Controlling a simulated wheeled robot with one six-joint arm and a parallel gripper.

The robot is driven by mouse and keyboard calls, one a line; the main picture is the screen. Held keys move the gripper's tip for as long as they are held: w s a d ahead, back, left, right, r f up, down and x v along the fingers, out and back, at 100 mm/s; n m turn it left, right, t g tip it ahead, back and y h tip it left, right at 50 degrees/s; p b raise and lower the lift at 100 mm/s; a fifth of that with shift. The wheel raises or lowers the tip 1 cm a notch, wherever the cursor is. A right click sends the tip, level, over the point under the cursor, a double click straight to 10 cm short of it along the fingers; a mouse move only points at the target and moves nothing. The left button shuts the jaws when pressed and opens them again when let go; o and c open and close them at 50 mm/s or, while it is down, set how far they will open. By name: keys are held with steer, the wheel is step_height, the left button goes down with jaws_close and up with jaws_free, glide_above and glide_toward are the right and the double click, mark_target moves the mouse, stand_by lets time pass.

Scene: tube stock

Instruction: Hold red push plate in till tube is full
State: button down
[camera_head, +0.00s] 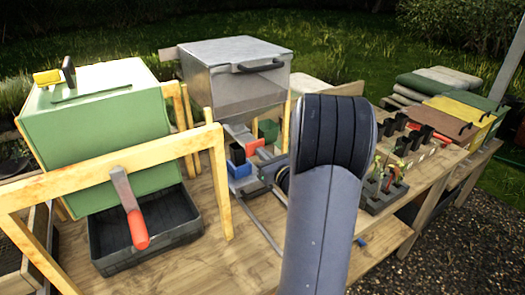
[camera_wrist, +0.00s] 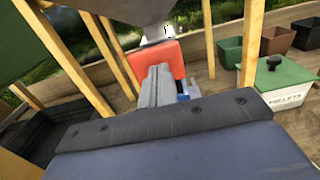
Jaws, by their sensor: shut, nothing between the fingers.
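The red push plate (camera_wrist: 158,54) stands upright below a grey hopper spout (camera_wrist: 135,8) in the wrist view. My gripper (camera_wrist: 154,74) is shut and empty, and its grey fingertips overlap the plate's lower front. They look against it, but I cannot be sure of contact. A small blue part (camera_wrist: 184,88) shows just right of the fingers. In the head view the red part (camera_head: 254,146) sits under the grey metal hopper (camera_head: 236,60), and my arm hides part of that area. I cannot make out the tube or its fill level.
A green hopper (camera_head: 95,120) on a wooden frame stands left, with a red-handled lever (camera_head: 137,225) and black tray (camera_head: 150,240). Wooden posts flank the plate. A green pot (camera_wrist: 228,52) and a white green-lidded box labelled MILLETS (camera_wrist: 282,98) stand right. A black rack (camera_head: 382,195) is right of my arm.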

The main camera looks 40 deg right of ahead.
mark_target(244, 138)
steer(key=shift+w, duration=0.2)
steer(key=w+b, duration=0.2)
steer(key=w, duration=0.1)
steer(key=shift+w+f, duration=0.1)
steer(key=shift+w, duration=0.05)
steer(key=shift+d+r, duration=0.1)
steer(key=shift+r, duration=0.1)
steer(key=shift+r, duration=0.2)
stand_by(3.5)
